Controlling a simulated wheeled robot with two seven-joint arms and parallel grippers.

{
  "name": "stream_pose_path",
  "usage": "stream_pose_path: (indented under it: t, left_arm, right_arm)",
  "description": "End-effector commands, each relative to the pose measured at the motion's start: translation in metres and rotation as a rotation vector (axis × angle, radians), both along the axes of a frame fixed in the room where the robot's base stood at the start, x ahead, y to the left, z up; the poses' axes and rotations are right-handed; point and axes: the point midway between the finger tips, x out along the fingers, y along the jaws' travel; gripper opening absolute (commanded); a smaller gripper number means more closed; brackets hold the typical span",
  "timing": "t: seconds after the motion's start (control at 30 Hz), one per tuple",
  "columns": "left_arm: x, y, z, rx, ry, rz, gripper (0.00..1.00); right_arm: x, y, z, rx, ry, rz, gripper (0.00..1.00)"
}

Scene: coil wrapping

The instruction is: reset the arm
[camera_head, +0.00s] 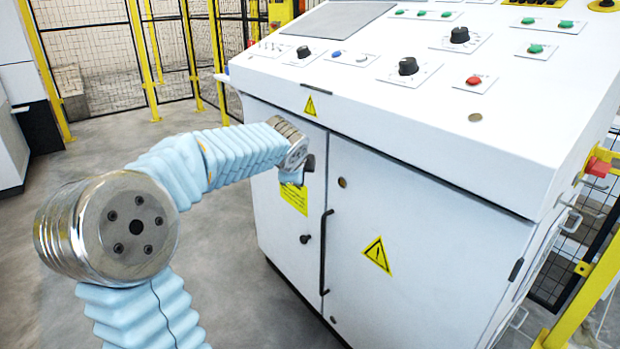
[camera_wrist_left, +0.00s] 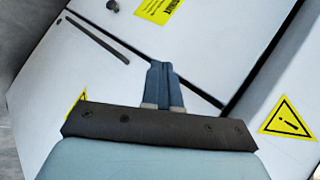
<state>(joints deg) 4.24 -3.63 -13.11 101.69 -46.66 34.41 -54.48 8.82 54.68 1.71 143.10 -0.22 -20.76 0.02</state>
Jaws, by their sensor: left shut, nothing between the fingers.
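My left arm (camera_head: 205,165) in pale blue sleeving comes in from the lower left of the head view, bends at a metal joint (camera_head: 128,228) and reaches toward the white control cabinet (camera_head: 420,262). My left gripper (camera_head: 291,178) is at its end, in front of the cabinet doors and partly hidden by the wrist. In the left wrist view the gripper's two blue-grey fingers (camera_wrist_left: 161,84) are together and empty, with the white doors beyond them. I cannot tell the exact gap to the doors. My right arm and gripper are out of view.
The cabinet's sloping top carries black knobs (camera_head: 408,66) and coloured buttons. A dark door handle (camera_head: 325,252) stands out from its front, and a red button (camera_head: 597,167) from its right side. Yellow-framed mesh fencing (camera_head: 95,60) stands behind. Grey floor (camera_head: 240,280) is clear beside the cabinet.

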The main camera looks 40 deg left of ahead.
Motion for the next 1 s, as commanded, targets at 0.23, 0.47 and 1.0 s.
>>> stream_pose_path:
  t: [0.23, 0.47, 1.0]
  left_arm:
    - [-0.02, 0.004, 0.018, 0.0, 0.001, 0.001, 0.0]
    - [-0.021, 0.005, 0.019, -0.001, 0.002, 0.001, 0.0]
    - [0.031, -0.188, -0.239, -0.607, 0.15, 0.083, 0.0]
  right_arm:
    - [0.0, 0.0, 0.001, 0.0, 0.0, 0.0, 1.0]
    - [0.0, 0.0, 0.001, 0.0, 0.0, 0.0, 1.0]
    - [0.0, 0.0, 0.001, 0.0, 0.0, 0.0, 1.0]
